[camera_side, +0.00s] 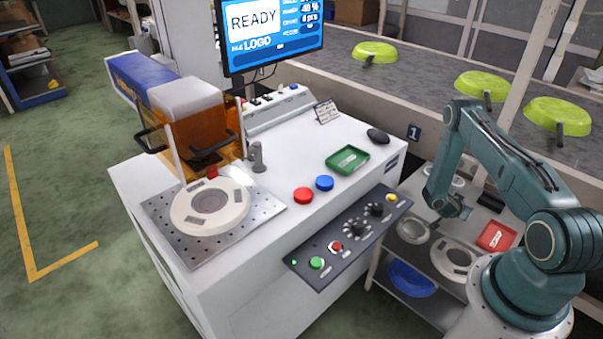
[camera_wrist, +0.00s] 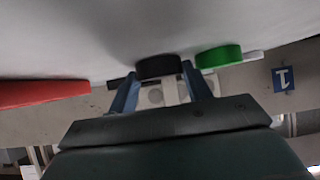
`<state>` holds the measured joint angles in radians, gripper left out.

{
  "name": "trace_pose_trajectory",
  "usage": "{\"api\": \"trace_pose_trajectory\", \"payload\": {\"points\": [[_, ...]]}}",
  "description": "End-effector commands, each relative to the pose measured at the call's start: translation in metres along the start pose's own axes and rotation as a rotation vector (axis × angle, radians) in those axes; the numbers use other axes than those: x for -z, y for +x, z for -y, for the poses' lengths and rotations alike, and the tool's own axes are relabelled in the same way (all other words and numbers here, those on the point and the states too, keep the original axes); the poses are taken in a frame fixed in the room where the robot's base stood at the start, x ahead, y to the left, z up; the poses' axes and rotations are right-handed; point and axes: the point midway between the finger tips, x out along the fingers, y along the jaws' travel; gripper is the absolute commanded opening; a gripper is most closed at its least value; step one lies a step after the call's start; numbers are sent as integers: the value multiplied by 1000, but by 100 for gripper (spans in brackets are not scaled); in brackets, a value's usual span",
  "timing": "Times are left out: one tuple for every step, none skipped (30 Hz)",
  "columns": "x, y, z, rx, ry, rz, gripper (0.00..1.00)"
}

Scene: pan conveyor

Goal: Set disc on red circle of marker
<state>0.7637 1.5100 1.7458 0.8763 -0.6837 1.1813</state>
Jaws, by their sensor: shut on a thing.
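My gripper (camera_side: 450,208) is low over the cart at the right in the side view. In the wrist view, my gripper (camera_wrist: 161,85) has its two blue fingers on either side of a dark disc (camera_wrist: 158,67), shut on it. The disc is too small to make out in the side view. A machine with an orange hood (camera_side: 205,130), probably the marker, stands on the bench at the left. A pale round fixture (camera_side: 184,212) lies in front of it on a perforated plate, with a darker centre. I cannot clearly make out a red circle there.
A red disc-like piece (camera_side: 303,195), a blue one (camera_side: 325,183) and a green tray (camera_side: 347,173) are on the white bench (camera_side: 270,215). A red tray (camera_side: 495,237) lies on the cart. Green pans (camera_side: 375,51) sit on the conveyor behind. A monitor stands above the bench.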

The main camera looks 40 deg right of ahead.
Motion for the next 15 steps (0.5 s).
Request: {"api": "trace_pose_trajectory", "payload": {"points": [[1, 0, 0, 0, 0, -1, 20], [1, 0, 0, 0, 0, -1, 20], [1, 0, 0, 0, 0, -1, 20], [2, -1, 0, 0, 0, -1, 20], [2, -1, 0, 0, 0, -1, 20], [4, -2, 0, 0, 0, -1, 20], [5, -2, 0, 1, 1, -1, 20], [6, -3, 1, 1, 1, -2, 20], [8, -4, 1, 1, 1, -2, 20], [10, -6, 1, 1, 1, -2, 20], [11, -7, 1, 1, 1, -2, 20], [14, -9, 0, 0, 0, -1, 20], [16, -10, 1, 1, 1, -2, 20], [19, -12, 1, 1, 1, -2, 20], [22, -15, 0, 1, 1, -2, 20]]}}
